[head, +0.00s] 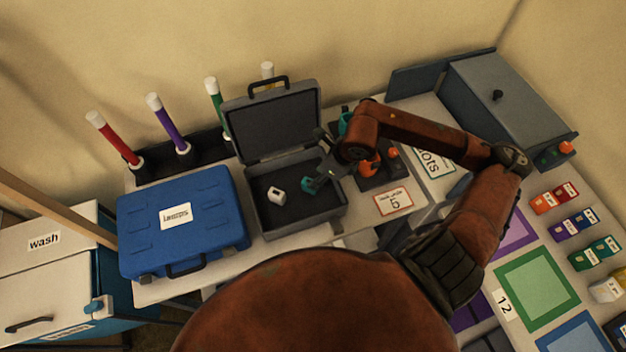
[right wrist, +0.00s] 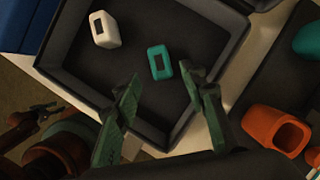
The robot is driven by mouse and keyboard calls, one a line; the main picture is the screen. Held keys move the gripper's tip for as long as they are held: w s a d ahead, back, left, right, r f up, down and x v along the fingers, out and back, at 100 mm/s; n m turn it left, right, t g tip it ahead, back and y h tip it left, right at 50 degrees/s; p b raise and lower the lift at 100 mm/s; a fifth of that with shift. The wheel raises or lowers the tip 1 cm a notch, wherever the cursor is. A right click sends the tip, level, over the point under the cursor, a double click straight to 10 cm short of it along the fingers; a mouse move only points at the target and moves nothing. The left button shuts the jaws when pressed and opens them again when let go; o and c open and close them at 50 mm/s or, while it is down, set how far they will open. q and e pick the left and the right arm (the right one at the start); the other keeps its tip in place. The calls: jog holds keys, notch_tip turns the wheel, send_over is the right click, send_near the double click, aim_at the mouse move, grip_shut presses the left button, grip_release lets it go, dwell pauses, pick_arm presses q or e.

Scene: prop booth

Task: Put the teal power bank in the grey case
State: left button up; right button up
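The grey case (head: 274,127) stands open on the table, its lid raised at the back. The teal power bank (head: 308,186) is inside its dark tray, towards the right. In the right wrist view, the teal power bank (right wrist: 161,62) lies just beyond my right gripper's fingertips (right wrist: 160,77), with a gap to each finger. My right gripper (head: 318,179) is open and empty, low over the case. Part of my left arm, apparently with its gripper (right wrist: 35,117), shows dark at the lower left of the right wrist view; its finger state is unclear.
A white power bank (head: 277,195) lies left of the teal one in the case. A closed blue case (head: 222,222) stands close on the left. A dark tray with orange and teal items (head: 369,166) is on the right. Coloured tubes (head: 168,122) stand behind.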

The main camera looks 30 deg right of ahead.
jog(key=shift+v, duration=2.15)
